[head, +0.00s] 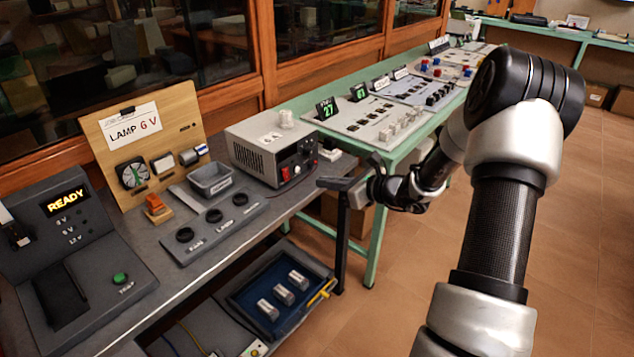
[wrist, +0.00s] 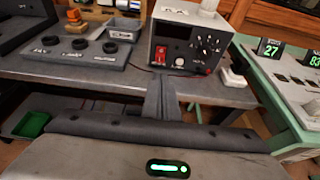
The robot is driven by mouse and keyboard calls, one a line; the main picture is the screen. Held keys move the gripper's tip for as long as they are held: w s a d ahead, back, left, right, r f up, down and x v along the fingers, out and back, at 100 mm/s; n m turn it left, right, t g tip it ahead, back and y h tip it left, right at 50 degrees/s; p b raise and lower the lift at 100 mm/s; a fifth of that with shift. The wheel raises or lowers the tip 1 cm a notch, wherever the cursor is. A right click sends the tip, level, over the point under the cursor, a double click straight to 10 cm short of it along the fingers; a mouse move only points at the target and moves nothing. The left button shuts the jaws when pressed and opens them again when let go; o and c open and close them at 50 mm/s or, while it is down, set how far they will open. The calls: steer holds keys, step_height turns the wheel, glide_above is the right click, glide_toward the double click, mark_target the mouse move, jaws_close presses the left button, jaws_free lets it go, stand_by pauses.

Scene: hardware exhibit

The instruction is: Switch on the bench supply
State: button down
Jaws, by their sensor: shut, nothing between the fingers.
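The bench supply (head: 262,138) is a grey box with a black front panel on the grey bench. In the wrist view the supply (wrist: 205,20) stands straight ahead, beyond my fingertips. A red rocker switch (wrist: 161,54) sits low on the left of its panel; it also shows in the head view (head: 286,173). The display window above the switch looks dark. I cannot tell the rocker's position. My gripper (head: 326,183) is shut and empty, in front of the panel and apart from it. Its fingers (wrist: 161,82) point toward the switch side of the panel.
Left of the supply are a grey bin (head: 210,180) and a panel with three black dials (head: 214,215). A small white box (wrist: 233,77) lies right of the supply. A green table (head: 385,160) with exhibits stands to the right. A blue tray (head: 262,318) sits below the bench.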

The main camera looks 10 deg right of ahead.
mark_target(288, 178)
steer(key=b+x, duration=0.1)
steer(key=x, duration=1.1)
steer(key=shift+w+a+f+b, duration=0.1)
steer(key=shift+a+f+b, duration=0.05)
steer(key=shift+b, duration=0.15)
